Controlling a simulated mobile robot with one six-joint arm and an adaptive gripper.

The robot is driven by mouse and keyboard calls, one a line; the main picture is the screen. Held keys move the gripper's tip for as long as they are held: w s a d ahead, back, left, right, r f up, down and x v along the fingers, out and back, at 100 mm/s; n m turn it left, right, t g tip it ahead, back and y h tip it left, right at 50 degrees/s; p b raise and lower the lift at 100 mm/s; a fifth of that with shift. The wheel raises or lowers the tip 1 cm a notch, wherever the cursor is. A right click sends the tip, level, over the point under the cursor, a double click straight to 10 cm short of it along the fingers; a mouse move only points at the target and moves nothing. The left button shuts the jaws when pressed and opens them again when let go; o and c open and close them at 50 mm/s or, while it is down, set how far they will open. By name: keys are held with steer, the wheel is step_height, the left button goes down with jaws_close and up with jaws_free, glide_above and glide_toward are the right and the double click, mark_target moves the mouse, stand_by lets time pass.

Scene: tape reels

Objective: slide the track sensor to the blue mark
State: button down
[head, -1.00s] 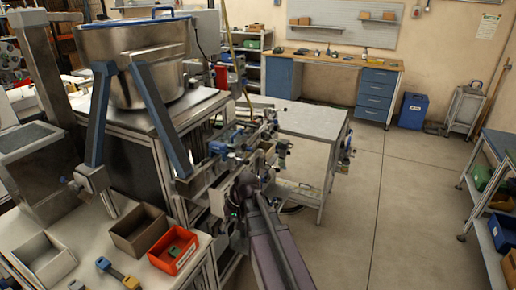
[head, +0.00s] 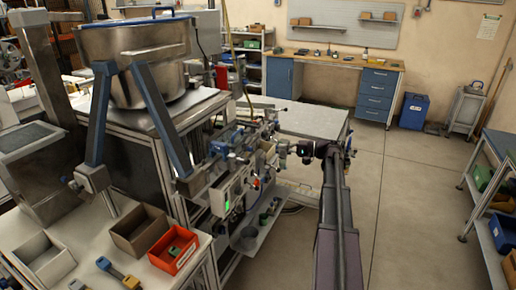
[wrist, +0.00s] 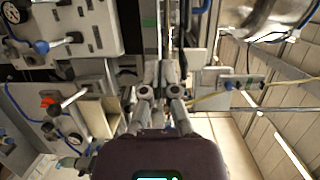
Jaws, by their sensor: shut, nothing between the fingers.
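My gripper (head: 283,150) is in front of the right end of the machine's front rail assembly in the head view. In the wrist view my gripper (wrist: 165,68) has its fingers together, with nothing seen between them. Narrow metal rails (wrist: 160,25) run up the picture beyond the fingertips. A small green patch (wrist: 148,22) lies just left of them. I cannot pick out the track sensor or the blue mark with certainty among the small fittings. A blue fitting (head: 218,147) sits at the left part of the assembly, well apart from my gripper.
A steel hopper (head: 135,60) on blue legs stands at the left. A red bin (head: 174,250) and a brown bin (head: 139,229) stand on the front left table. A grey table (head: 310,121) is behind my gripper. The floor to the right is open.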

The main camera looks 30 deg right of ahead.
mark_target(247, 148)
steer(key=shift+d+r, duration=0.4)
steer(key=shift+d, duration=0.45)
steer(key=shift+a, duration=0.15)
steer(key=w+a, duration=0.3)
steer(key=a, duration=0.8)
steer(key=shift+w, duration=0.3)
